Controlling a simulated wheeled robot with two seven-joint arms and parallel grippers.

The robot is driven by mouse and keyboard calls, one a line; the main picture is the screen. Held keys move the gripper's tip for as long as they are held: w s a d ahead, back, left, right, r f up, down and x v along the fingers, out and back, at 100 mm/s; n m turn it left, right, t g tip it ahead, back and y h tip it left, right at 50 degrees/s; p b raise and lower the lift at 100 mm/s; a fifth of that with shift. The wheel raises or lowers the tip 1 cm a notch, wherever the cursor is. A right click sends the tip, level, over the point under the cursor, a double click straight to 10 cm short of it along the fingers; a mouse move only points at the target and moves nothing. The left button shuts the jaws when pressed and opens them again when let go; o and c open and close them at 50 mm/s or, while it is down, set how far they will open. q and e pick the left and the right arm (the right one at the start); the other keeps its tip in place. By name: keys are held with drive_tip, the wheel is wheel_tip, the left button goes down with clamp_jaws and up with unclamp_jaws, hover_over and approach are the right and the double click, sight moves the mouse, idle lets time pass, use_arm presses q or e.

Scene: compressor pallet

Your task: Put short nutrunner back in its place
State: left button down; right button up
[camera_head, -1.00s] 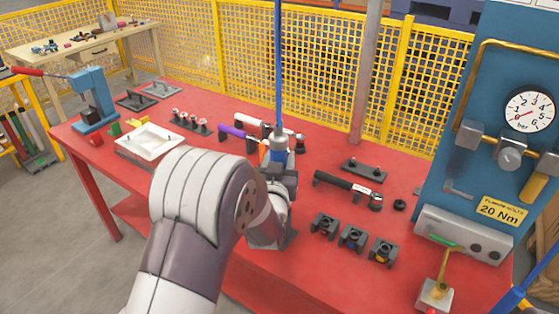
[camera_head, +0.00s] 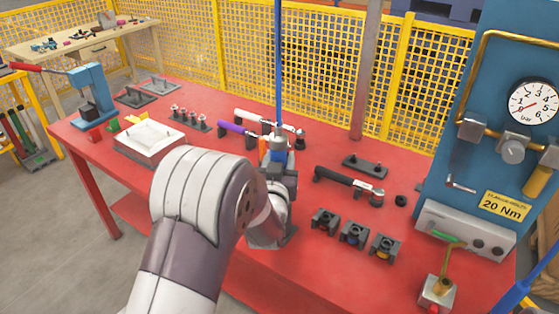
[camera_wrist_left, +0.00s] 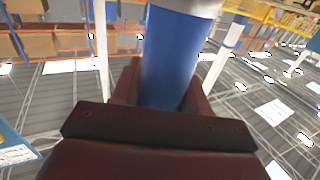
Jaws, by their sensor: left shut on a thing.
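My left gripper (camera_head: 281,172) is shut on a blue cylindrical tool body, which I take to be the short nutrunner (camera_head: 280,157), held upright above the red table (camera_head: 225,185). In the left wrist view the blue body (camera_wrist_left: 168,62) stands between the fingers, with a pale grey section at its top. A blue vertical line (camera_head: 278,60) runs up above the tool. The gripper and forearm hide much of the tool, and its lower end cannot be seen clearly. My right gripper is not in view.
Behind the gripper lie a purple-handled tool (camera_head: 236,129) and a white-handled tool (camera_head: 252,117). To the right are a black-handled wrench (camera_head: 345,180), three dark socket holders (camera_head: 353,235) and a blue gauge panel (camera_head: 495,75). A white tray (camera_head: 150,140) stands at left.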

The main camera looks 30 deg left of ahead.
use_arm(q)
drive_tip(key=shift+c, duration=2.4)
unclamp_jaws()
drive_tip(key=shift+r, duration=0.1)
drive_tip(key=shift+f, duration=0.2)
drive_tip(key=shift+s+d, duration=0.1)
drive_tip(key=shift+s, duration=0.15)
drive_tip(key=v, duration=1.2)
